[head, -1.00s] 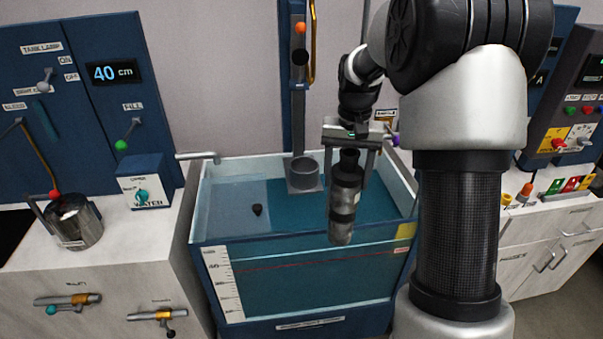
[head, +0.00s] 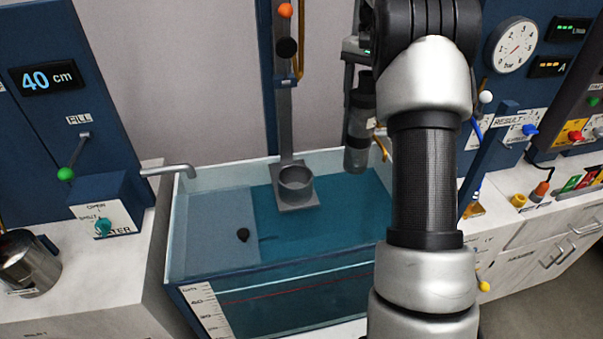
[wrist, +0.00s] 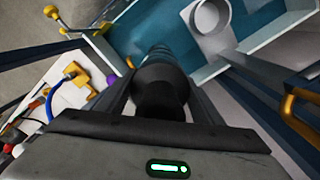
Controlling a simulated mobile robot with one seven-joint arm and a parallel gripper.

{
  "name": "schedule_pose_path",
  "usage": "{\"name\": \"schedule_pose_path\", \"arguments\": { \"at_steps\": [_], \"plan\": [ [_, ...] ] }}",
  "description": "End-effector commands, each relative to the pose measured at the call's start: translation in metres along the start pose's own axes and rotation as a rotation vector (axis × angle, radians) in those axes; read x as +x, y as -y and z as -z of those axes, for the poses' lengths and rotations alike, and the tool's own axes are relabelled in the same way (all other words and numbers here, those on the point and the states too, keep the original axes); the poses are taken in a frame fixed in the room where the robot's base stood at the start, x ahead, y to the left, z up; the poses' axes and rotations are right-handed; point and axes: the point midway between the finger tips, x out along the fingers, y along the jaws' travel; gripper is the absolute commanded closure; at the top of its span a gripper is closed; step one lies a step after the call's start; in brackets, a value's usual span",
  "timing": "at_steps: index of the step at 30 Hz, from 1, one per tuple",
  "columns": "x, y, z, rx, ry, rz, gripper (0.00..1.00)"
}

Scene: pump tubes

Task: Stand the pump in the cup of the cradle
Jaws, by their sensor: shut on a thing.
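The pump (head: 360,128) is a dark grey cylinder with a lighter grey lower part, held about upright above the right part of the water tank. My gripper (wrist: 160,95) is shut on its dark upper end; the pump also shows in the wrist view (wrist: 161,72). In the head view my arm hides part of the gripper. The cradle's cup (head: 296,183) is a grey open ring at the foot of the upright rail, above the water. It looks empty. The pump is apart from it, to its right; the cup also shows in the wrist view (wrist: 210,18).
The tank (head: 225,270) holds blue water, with a small black plug (head: 243,235) on its pale left ledge. The cradle's rail (head: 284,110) rises behind the cup with an orange knob (head: 285,10). A spout (head: 168,171) juts over the left rim. Panels stand on both sides.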

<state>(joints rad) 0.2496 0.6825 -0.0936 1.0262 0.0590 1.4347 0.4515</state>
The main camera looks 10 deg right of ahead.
Motion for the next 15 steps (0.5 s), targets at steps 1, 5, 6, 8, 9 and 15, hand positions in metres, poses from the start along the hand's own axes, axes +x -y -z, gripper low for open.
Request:
{"name": "schedule_pose_path", "arguments": {
  "at_steps": [1, 5, 6, 8, 9, 15],
  "plan": [
    [-0.006, 0.003, 0.0, 0.001, -0.008, 0.005, 1.0],
    [-0.007, 0.013, -0.01, 0.002, -0.008, 0.006, 1.0],
    [-0.007, 0.017, -0.015, 0.001, -0.007, 0.006, 1.0],
    [-0.007, 0.025, -0.023, 0.0, -0.006, 0.006, 1.0],
    [-0.007, 0.031, -0.028, 0.0, -0.007, 0.007, 1.0],
    [-0.007, 0.058, -0.056, -0.001, -0.007, 0.006, 1.0]
  ]
}}
